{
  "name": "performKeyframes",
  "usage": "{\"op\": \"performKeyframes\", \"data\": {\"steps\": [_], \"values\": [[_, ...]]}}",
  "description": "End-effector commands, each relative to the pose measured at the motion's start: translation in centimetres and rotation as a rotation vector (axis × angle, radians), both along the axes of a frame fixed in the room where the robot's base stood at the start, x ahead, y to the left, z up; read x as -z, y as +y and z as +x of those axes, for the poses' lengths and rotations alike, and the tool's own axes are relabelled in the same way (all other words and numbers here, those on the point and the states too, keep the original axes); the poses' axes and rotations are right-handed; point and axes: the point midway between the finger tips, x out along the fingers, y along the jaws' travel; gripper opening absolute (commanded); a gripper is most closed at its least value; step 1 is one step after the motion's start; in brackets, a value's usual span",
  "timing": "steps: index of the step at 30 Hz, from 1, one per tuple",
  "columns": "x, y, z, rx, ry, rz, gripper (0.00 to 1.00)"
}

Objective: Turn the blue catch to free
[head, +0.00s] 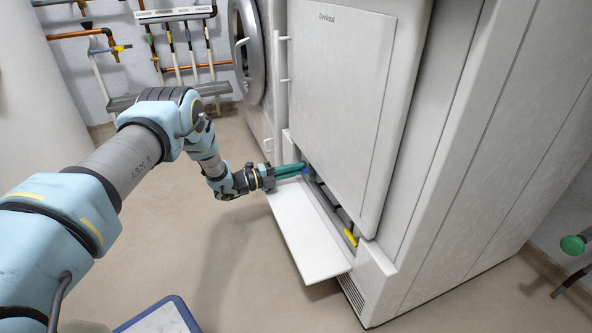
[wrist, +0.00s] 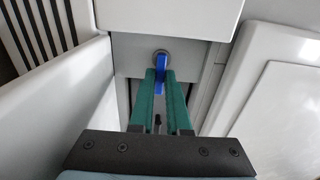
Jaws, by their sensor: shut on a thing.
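The blue catch (wrist: 161,66) shows in the wrist view as a small blue lever on a round grey pivot, set in a pale grey panel. It points along the gap between my fingers, away from the pivot. My gripper (wrist: 161,82) has its two green fingers closed around the lever, one on each side. In the head view my gripper (head: 305,168) reaches into the low opening at the machine's base, where only a speck of blue shows at the fingertips. The lever's marks or end positions cannot be made out.
A white flap (head: 310,232) hangs open below the opening, close under my gripper. A yellow handle (head: 351,238) and dark parts sit in the opening to the right. The large white machine (head: 335,90) stands above. Floor to the left is clear, with a blue-edged board (head: 160,318) at the bottom.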

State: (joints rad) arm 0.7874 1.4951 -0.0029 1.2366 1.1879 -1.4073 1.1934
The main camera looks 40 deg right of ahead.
Motion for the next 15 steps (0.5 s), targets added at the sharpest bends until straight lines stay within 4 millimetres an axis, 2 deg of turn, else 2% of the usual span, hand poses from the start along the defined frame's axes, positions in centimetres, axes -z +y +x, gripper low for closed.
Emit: {"op": "performKeyframes", "data": {"steps": [8, 15], "values": [[-0.08, 0.01, 0.17, -0.004, 0.031, 0.013, 0.0], [-0.37, 0.0, 0.24, -0.005, 0.155, 0.062, 0.0]]}}
